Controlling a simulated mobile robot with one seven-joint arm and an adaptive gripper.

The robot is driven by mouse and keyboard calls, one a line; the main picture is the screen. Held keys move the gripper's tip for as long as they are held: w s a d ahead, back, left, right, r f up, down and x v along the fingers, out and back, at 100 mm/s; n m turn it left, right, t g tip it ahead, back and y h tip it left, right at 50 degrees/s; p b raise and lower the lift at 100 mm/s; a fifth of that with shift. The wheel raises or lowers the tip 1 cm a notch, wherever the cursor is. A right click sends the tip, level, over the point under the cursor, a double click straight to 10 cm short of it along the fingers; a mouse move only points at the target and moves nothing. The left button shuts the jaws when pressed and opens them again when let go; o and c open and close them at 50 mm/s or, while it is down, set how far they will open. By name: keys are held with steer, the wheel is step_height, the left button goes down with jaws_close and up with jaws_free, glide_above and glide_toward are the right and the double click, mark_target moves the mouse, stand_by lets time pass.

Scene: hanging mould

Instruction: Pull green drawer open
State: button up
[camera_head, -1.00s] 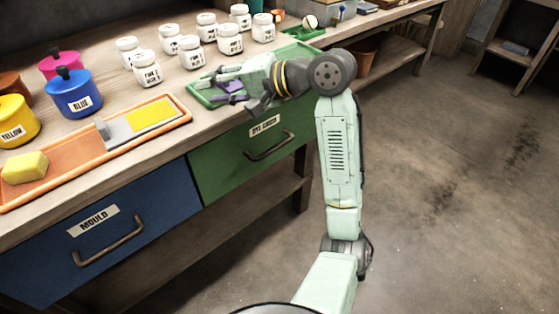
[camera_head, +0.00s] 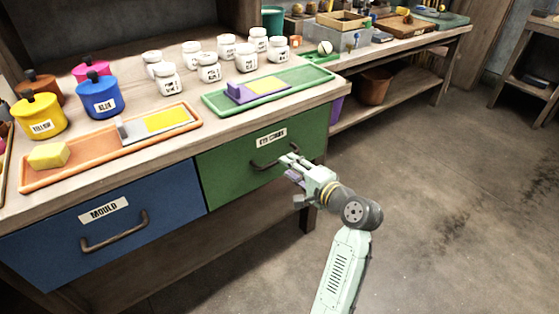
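The green drawer (camera_head: 225,176) is under the bench top, to the right of the blue drawer. Its front looks flush with the bench, so it appears shut. It has a pale label (camera_head: 271,138) and a dark bar handle (camera_head: 262,164). My gripper (camera_head: 287,166) is at the right part of this handle, in front of the drawer face, and hides the handle's right end. The fingers overlap the handle in the picture. I cannot tell whether they touch it or close around it.
The blue drawer (camera_head: 155,210), labelled MOULD, is to the left. On the bench top stand white jars (camera_head: 168,80), coloured pots, an orange tray (camera_head: 90,158) and a green tray (camera_head: 300,82). The floor (camera_head: 450,190) to the right is clear.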

steer(key=x, duration=0.6)
steer(key=shift+c, duration=0.2)
jaws_close()
stand_by(0.6)
